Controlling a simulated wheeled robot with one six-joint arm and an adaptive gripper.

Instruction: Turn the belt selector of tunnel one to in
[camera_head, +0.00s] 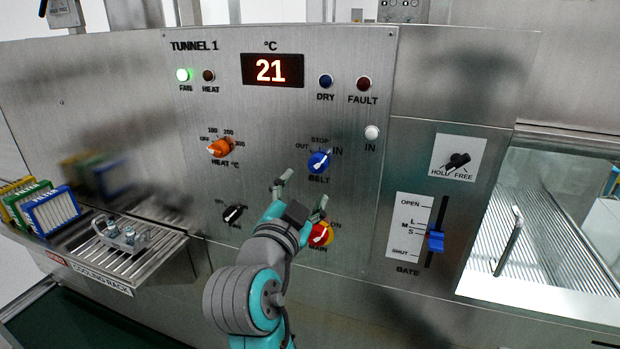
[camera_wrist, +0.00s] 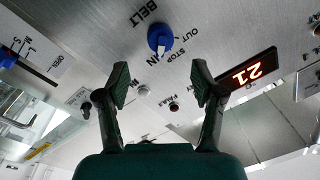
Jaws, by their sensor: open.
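The belt selector (camera_head: 319,162) is a blue knob with a white pointer line on the Tunnel 1 panel, below the labels OUT, STOP and IN. Its pointer slants up and right, close to IN. In the wrist view the blue knob (camera_wrist: 159,37) shows at the top middle, with its pointer towards the picture's bottom, nearer IN than STOP. My gripper (camera_head: 302,190) is open and empty, below and left of the knob in the head view. In the wrist view its two fingers (camera_wrist: 160,80) are spread apart, and the knob lies beyond them, untouched.
The orange heat knob (camera_head: 220,148), black fan knob (camera_head: 233,213) and red-yellow main switch (camera_head: 320,234) are nearby. The main switch is partly behind my gripper. A pale IN lamp (camera_head: 371,132) and blue gate slider (camera_head: 436,241) sit to the right. A cooling rack (camera_head: 165,255) juts out left.

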